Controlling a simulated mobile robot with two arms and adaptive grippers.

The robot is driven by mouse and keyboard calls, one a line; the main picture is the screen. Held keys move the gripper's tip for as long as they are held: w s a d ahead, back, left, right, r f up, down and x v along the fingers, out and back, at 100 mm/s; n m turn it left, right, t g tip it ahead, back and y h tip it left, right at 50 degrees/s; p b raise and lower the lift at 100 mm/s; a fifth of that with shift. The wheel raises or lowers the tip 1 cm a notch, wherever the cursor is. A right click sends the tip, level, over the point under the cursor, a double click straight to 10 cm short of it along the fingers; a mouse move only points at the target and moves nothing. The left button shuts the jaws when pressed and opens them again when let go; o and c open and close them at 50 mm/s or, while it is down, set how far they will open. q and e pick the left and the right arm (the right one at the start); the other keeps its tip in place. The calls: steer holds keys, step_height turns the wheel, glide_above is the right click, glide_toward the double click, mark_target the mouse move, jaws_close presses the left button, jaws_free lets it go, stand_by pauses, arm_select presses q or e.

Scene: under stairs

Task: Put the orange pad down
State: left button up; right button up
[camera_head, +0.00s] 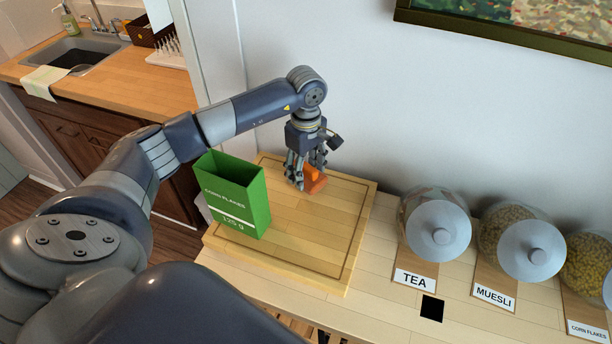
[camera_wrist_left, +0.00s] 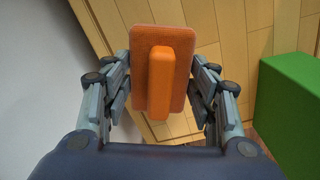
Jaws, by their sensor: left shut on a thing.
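The orange pad (camera_head: 314,181) is a small block with a raised grip bar, held in my left gripper (camera_head: 308,172) above the wooden cutting board (camera_head: 320,243). In the left wrist view the pad (camera_wrist_left: 178,65) shows from above, with the left gripper's fingers (camera_wrist_left: 155,90) on both sides of its bar. I cannot tell whether the pad touches the board. My right gripper is not in view.
A green open box (camera_head: 238,195) labelled corn flakes stands on the board's left part. Jars of tea (camera_head: 437,228), muesli (camera_head: 531,250) and corn flakes (camera_head: 590,262) stand to the right. The front and right parts of the board are bare.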

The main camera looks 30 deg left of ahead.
arm_select(q)
steer(key=shift+f, duration=1.05)
steer(key=shift+f+b, duration=0.15)
steer(key=shift+b, duration=0.25)
steer(key=o, duration=0.9)
steer(key=shift+o, duration=0.2)
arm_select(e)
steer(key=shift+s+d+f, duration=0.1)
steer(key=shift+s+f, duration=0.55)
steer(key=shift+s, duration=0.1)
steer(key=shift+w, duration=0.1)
arm_select(q)
steer(key=shift+r, duration=0.2)
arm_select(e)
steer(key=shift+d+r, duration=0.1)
